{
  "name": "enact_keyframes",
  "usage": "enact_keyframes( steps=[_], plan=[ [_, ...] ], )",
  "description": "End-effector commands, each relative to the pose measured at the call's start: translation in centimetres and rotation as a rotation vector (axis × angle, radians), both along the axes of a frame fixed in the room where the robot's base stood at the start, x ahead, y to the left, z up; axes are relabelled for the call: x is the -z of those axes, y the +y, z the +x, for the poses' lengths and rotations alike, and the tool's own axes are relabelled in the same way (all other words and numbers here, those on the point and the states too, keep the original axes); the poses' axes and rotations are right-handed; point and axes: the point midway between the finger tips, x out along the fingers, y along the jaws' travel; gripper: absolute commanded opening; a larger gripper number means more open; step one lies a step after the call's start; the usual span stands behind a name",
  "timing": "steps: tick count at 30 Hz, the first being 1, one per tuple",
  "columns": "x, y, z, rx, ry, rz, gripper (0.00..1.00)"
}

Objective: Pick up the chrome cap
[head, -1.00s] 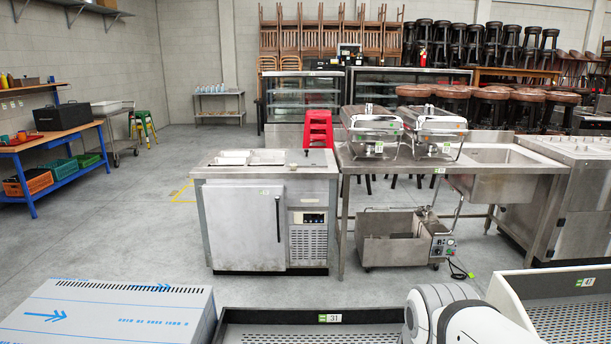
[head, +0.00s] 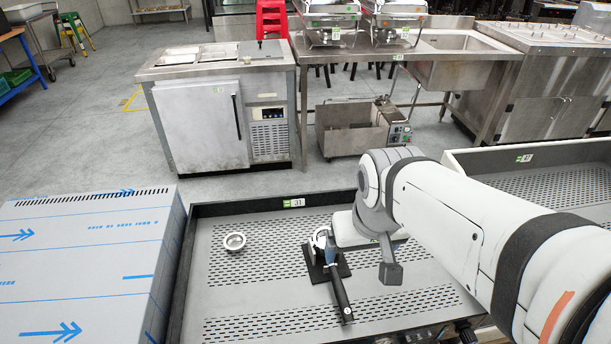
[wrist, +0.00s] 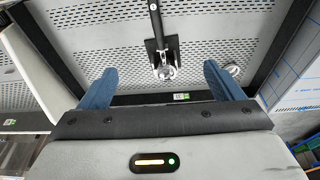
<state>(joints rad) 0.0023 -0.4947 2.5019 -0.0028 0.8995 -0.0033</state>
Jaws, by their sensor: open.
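A small round chrome piece with a dark rim inside, which looks like the chrome cap (head: 234,241), lies on the left of the grey perforated tray (head: 270,285). It also shows in the wrist view (wrist: 233,69), beyond the right finger. A chrome-headed tool with a black handle (head: 342,297) rests on a black stand (head: 318,272) to its right; I cannot tell whether a separate cap sits there. My gripper (wrist: 160,70) is open and empty, its blue fingers wide apart, with the tool between them in the picture. In the head view my arm partly hides the gripper.
The tray has a raised dark rim with label 31 (head: 294,203). Another tray (head: 560,185) lies to the right. The tray surface around the round piece is clear.

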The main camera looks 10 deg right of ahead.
Motion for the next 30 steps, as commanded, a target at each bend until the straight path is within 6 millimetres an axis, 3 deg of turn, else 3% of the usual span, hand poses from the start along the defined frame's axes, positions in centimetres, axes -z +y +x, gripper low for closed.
enact_keyframes(
  steps=[10, 16, 20, 30],
  plan=[
    [0.0, 0.0, 0.0, 0.0, 0.0, 0.0, 0.87],
    [1.1, -0.1, 1.1, 0.03, -0.002, -0.007, 0.77],
    [3.8, -0.5, 4.2, 0.115, -0.018, -0.026, 0.77],
    [13.4, 0.3, 14.7, 0.367, -0.118, -0.025, 0.77]
  ],
)
